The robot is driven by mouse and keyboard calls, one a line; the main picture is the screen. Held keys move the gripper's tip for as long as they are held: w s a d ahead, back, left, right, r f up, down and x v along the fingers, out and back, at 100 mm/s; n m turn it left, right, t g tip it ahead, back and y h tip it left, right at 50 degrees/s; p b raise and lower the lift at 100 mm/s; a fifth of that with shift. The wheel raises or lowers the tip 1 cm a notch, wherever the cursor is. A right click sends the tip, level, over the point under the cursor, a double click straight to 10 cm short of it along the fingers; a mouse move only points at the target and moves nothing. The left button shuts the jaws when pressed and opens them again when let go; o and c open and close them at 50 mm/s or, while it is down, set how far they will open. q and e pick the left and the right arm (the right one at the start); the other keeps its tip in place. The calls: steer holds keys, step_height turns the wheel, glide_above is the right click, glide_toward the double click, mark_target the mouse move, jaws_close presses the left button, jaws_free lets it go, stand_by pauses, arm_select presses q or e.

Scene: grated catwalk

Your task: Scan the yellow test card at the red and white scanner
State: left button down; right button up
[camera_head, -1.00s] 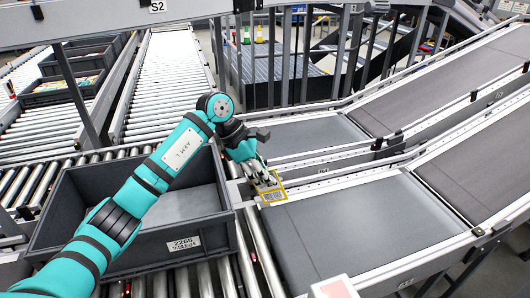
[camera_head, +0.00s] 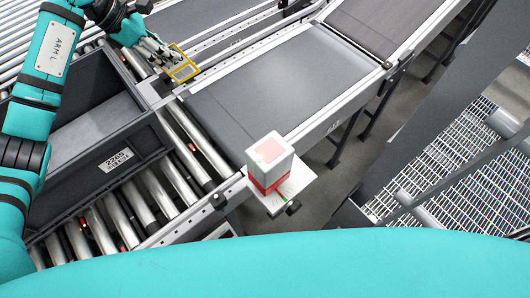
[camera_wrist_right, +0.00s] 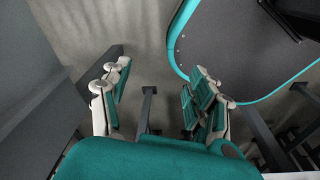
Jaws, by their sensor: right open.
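The yellow test card (camera_head: 184,71) is a small yellow-bordered plate at the top left of the head view, above the near-left corner of the belt. My left gripper (camera_head: 168,53) is at its upper edge, and the fingers appear closed on it. The red and white scanner (camera_head: 268,164) is a white box with a red band, standing on a small white bracket at the belt's near corner. The card is well apart from it, up and left. My right gripper (camera_wrist_right: 158,105) is open and empty in the right wrist view, above the floor.
A dark grey crate (camera_head: 64,178) labelled 2265 sits on rollers at left. The grey conveyor belt (camera_head: 255,110) is bare and rises to the upper right. Metal grating (camera_head: 430,200) and posts are at right. A dark, teal-edged panel (camera_wrist_right: 240,50) shows in the right wrist view.

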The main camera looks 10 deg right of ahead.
arm_select(q)
steer(key=w+a+b, duration=0.1)
steer(key=w, duration=0.1)
steer(key=w+a, duration=0.2)
steer(key=w, duration=0.1)
steer(key=shift+a+b, duration=0.2)
steer(key=shift+b, duration=0.2)
arm_select(e)
steer(key=shift+s+a+f, duration=0.1)
steer(key=shift+s+f, duration=0.7)
steer(key=shift+f, duration=0.1)
